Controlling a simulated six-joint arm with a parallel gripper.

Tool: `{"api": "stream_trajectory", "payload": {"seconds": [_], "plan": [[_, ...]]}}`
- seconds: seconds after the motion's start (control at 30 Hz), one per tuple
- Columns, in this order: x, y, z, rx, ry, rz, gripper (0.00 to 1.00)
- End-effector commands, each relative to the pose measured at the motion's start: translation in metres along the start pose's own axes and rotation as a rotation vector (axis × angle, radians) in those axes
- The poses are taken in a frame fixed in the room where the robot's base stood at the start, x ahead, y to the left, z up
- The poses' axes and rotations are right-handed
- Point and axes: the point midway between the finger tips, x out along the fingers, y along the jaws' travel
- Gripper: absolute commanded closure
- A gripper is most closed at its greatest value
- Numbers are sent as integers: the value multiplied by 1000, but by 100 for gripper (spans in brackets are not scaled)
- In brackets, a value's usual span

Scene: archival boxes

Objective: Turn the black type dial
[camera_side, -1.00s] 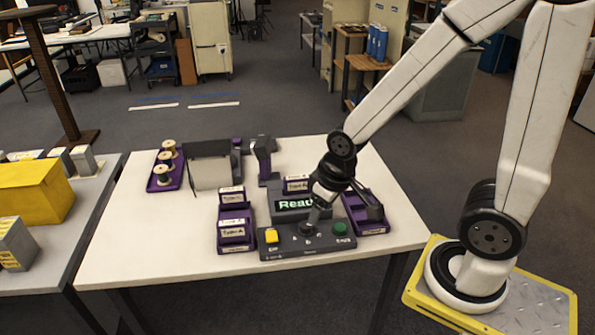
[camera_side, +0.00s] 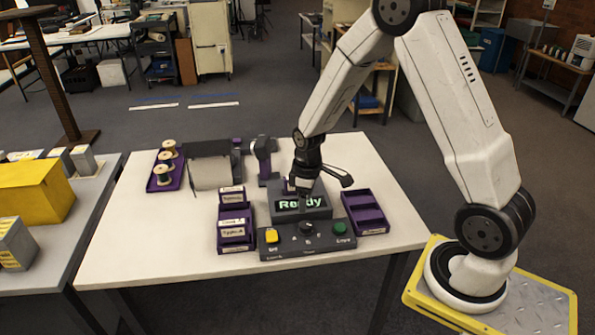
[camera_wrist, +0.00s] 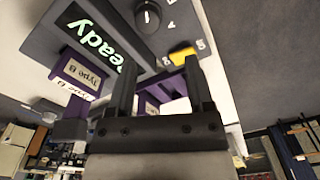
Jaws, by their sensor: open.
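The black type dial (camera_side: 307,228) sits on the sloped front panel of the dark grey console (camera_side: 290,246), between a yellow button (camera_side: 271,236) and a green button (camera_side: 339,227). The console's screen (camera_side: 300,203) reads "Ready". My gripper (camera_side: 303,192) is over the screen, behind and above the dial, and touches nothing that I can make out. In the wrist view, my gripper (camera_wrist: 162,82) has its two fingers apart with nothing held. The dial (camera_wrist: 147,17) shows at the top with a pale pointer mark, beyond the fingertips; letters are printed around it.
Purple trays labelled by type (camera_side: 236,232) stand left of the console, and an empty purple tray (camera_side: 364,212) stands right. The table's front left (camera_side: 170,245) is clear.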

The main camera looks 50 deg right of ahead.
Motion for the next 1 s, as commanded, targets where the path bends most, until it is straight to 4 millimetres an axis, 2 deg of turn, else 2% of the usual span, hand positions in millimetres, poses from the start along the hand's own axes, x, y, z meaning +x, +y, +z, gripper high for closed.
{"api": "stream_trajectory", "payload": {"seconds": [0.1, 0.27, 0.67, 1.0], "plan": [[14, 13, -1, -33, -17, -17, 34], [21, 20, -1, -57, -24, -25, 34], [28, 20, -1, -60, -26, -27, 34], [59, 19, -1, -60, -25, -28, 34]]}}
